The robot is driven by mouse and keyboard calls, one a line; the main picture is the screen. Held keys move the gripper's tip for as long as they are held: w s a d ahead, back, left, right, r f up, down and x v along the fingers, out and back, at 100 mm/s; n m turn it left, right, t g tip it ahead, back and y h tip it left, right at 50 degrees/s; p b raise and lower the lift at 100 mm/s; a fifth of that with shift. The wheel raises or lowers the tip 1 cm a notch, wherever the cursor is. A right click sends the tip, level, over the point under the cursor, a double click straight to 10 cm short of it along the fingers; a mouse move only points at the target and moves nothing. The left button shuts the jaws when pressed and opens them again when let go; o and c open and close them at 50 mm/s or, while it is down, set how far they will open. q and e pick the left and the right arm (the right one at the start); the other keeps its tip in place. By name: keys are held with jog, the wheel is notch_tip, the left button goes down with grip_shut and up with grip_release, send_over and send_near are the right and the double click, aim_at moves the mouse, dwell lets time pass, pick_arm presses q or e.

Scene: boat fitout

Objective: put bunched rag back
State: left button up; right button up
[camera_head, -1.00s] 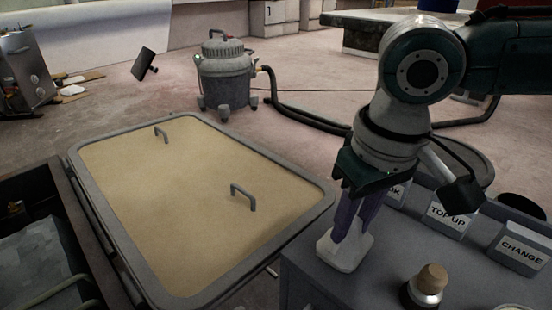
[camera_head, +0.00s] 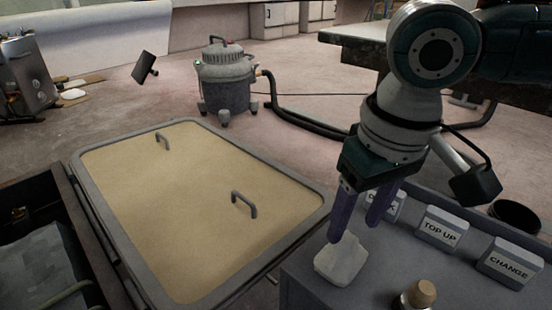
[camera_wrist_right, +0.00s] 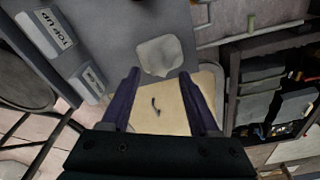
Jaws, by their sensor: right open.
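The bunched rag is a pale grey-white lump (camera_head: 342,262) on the grey top near its left corner, in the head view. In the right wrist view the rag (camera_wrist_right: 160,56) lies beyond the fingertips, roughly between their lines. My right gripper (camera_head: 354,230) has two purple fingers, spread apart and empty, just above the rag. Its left finger overlaps the rag's upper edge in the head view, and I cannot tell whether it touches. The open fingers (camera_wrist_right: 160,76) also show in the wrist view. My left gripper is not in view.
Grey blocks labelled TOP UP (camera_head: 442,229) and CHANGE (camera_head: 511,262) stand on the grey top (camera_head: 375,285), with another partly hidden behind my fingers. A cork-topped jar (camera_head: 420,295) stands at the front. A tan hatch panel (camera_head: 200,210) with two handles lies left.

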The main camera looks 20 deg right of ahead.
notch_tip(320, 180, up, 7)
jog(key=p, duration=0.3)
jog(key=s+a+f+n+t+y, duration=0.1)
jog(key=s+a+n+y, duration=0.1)
jog(key=s+a, duration=0.3)
jog(key=s+a+f+n+t+y, duration=0.1)
jog(key=s+a+n, duration=0.1)
jog(key=a, duration=0.6)
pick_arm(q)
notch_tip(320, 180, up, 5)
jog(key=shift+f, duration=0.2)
pick_arm(e)
jog(key=s+d+f+m+h, duration=0.1)
jog(key=s+d+m+h, duration=0.1)
jog(key=s+d, duration=0.6)
jog(key=shift+d+f+h, duration=0.25)
jog(key=shift+d+h, duration=0.15)
jog(key=shift+d, duration=0.55)
